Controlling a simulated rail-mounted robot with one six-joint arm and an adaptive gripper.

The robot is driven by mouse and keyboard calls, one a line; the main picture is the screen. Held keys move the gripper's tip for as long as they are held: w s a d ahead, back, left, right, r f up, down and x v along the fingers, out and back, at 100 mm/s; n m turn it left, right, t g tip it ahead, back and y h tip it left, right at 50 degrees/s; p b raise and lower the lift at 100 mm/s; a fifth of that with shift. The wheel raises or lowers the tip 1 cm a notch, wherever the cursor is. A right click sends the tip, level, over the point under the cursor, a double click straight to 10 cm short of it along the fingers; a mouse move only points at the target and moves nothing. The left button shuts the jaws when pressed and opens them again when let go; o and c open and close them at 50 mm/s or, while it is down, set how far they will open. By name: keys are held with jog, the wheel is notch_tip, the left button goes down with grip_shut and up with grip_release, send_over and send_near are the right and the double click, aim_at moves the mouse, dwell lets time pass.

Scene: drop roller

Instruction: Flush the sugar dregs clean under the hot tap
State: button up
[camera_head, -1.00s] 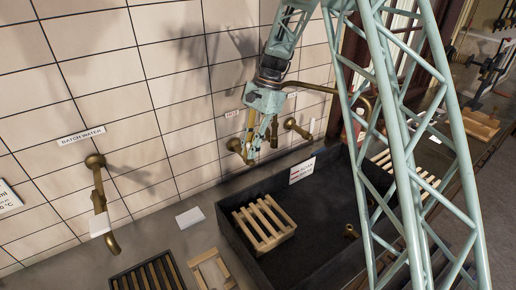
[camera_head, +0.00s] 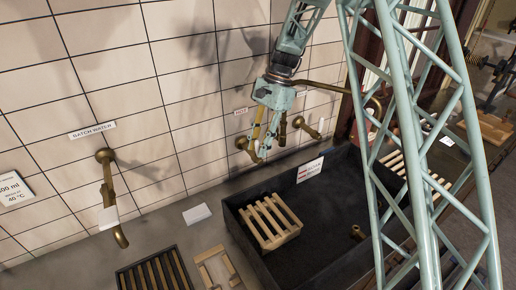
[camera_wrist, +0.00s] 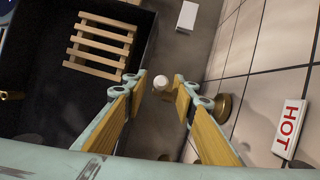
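The red HOT label (camera_head: 241,110) is on the tiled wall and also shows in the wrist view (camera_wrist: 288,130). The brass hot tap (camera_head: 240,143) sticks out below it, partly behind my gripper; its round wall mount shows in the wrist view (camera_wrist: 226,104). My gripper (camera_head: 266,150) hangs close to this tap, above the sink's back edge. In the wrist view my gripper (camera_wrist: 160,80) is open, with a small round white knob (camera_wrist: 160,82) appearing between its fingertips; contact cannot be told. The dark sink (camera_head: 318,225) lies below. No cup with sugar dregs is recognisable.
A wooden slatted rack (camera_head: 272,222) sits in the sink's left part. A small brass fitting (camera_head: 357,232) is in the sink. The batch water tap (camera_head: 108,190) is on the wall at left. A white card (camera_head: 197,213), a dark slatted tray (camera_head: 150,272) and a wooden frame (camera_head: 215,268) are on the counter.

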jog(key=v, duration=1.1)
jog(key=shift+d+r, duration=0.1)
